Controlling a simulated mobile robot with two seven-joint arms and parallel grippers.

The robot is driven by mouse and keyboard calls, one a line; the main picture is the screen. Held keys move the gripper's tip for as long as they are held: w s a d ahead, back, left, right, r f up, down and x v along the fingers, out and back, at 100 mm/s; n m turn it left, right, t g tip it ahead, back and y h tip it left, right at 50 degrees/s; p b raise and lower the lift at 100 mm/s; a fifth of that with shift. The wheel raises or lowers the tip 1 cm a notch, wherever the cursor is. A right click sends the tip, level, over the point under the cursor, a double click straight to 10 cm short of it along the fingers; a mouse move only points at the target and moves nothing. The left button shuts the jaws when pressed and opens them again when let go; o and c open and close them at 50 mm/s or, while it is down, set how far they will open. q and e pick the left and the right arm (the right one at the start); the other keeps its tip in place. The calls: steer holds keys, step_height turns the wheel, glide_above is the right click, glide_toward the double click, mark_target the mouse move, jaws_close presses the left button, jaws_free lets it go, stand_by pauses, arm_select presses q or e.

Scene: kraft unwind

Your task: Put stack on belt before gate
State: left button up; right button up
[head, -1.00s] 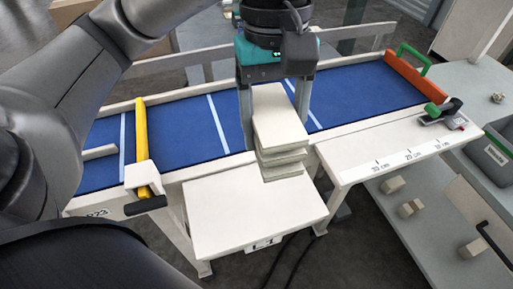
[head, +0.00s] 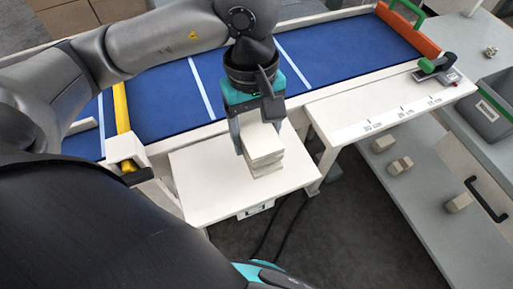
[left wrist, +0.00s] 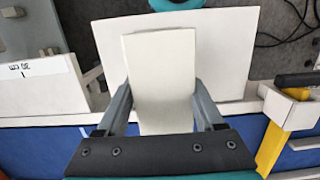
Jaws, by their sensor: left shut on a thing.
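The stack (head: 264,148) is several flat cream slabs, their edges slightly uneven. It shows in the head view over the small white table, and its pale top slab fills the middle of the left wrist view (left wrist: 160,70). My left gripper (head: 259,140) points down with one finger on each side of the stack and is shut on it. Whether the stack's underside touches the table I cannot tell. The blue belt (head: 345,50) runs behind, with white cross lines. A yellow bar (head: 122,110) crosses it at left; an orange board (head: 408,30) stands at its right end. My right gripper is not in view.
The small white table (head: 205,185) is bare around the stack. A white ledge with centimetre marks (head: 385,112) and a black-and-green clamp (head: 438,68) lie to the right. Loose blocks (head: 400,165) lie on a lower shelf. The belt between its lines is clear.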

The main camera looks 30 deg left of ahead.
arm_select(q)
steer(key=shift+f, duration=2.65)
steer(key=shift+f+b, duration=0.15)
steer(key=shift+b, duration=0.25)
steer(key=o, duration=1.5)
